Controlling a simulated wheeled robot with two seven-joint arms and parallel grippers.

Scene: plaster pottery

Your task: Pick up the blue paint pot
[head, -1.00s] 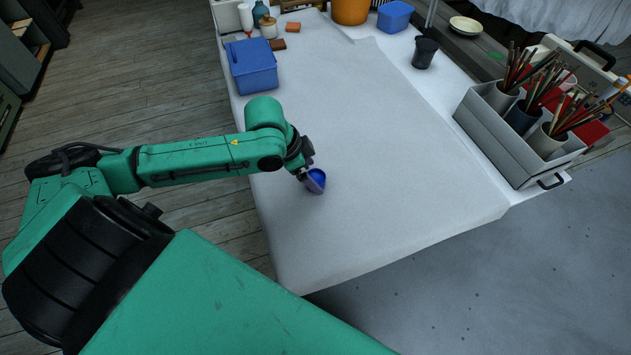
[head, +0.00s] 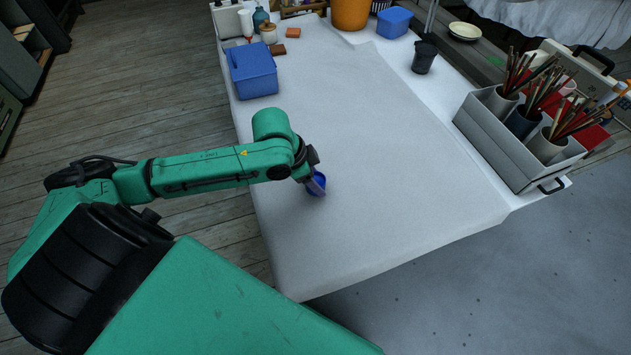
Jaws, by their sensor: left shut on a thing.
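The blue paint pot (head: 319,179) is a small round pot with a deep blue inside, near the left edge of the white-covered table (head: 390,180). My left gripper (head: 313,182) reaches it from the left and is shut on it. The gripper hides part of the pot's left side. I cannot tell whether the pot touches the table or is just above it. My right gripper is not in view.
A blue lidded box (head: 253,72) stands at the table's left edge. A black cup (head: 424,57) stands at the back right. A grey caddy (head: 515,150) with brush-filled cups stands at the right edge. The table's middle and front are clear.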

